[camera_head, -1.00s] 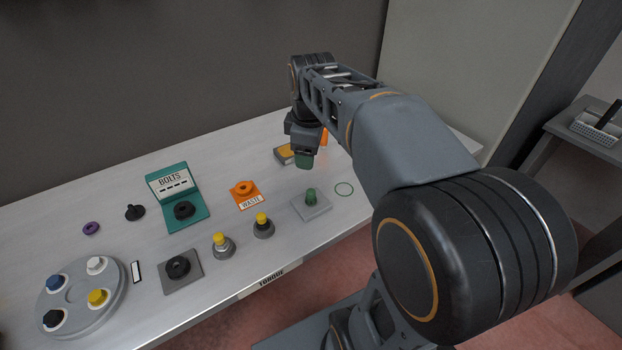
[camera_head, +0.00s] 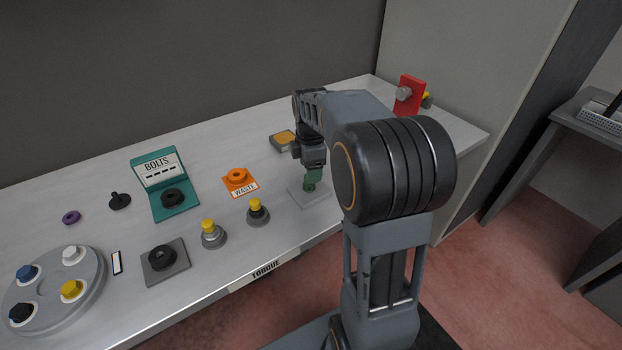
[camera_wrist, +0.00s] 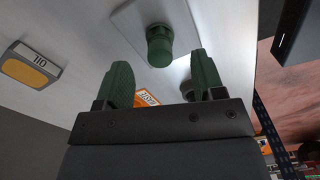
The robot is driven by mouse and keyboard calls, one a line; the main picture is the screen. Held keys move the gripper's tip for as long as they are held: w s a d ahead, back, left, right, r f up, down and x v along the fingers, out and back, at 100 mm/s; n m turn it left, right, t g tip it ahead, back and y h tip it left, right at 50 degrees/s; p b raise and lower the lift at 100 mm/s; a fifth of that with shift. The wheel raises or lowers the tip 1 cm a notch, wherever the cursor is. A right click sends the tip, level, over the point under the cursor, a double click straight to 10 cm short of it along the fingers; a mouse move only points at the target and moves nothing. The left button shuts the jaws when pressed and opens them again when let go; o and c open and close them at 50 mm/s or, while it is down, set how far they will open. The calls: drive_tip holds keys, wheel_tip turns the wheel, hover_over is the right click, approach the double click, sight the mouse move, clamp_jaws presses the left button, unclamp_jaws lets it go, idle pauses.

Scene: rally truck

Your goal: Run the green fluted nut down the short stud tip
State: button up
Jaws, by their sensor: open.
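The green fluted nut (camera_wrist: 160,46) stands upright on a light grey plate (camera_wrist: 128,22) in the wrist view. In the head view it shows at the front right of the bench (camera_head: 309,187), partly hidden by my gripper (camera_head: 314,172). No bare stud tip can be made out. My gripper (camera_wrist: 160,60) is open, with one green finger to each side of the nut's near end in the wrist view. The fingers look apart from the nut, with a gap on both sides. Nothing is held.
A box with a yellow top (camera_head: 284,140) lies behind my gripper. The orange waste holder (camera_head: 239,181) and two yellow-topped posts (camera_head: 257,212) stand to the left. A red block (camera_head: 408,95) stands at the far right corner. The bench's front edge is close to the plate.

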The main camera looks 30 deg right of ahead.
drive_tip(key=shift+f, duration=2.1)
drive_tip(key=c, duration=1)
drive_tip(key=shift+m, duration=0.9)
drive_tip(key=shift+m+p, duration=0.3)
drive_tip(key=shift+m, duration=0.6)
drive_tip(key=shift+s+a+m, duration=0.1)
drive_tip(key=shift+m, duration=0.7)
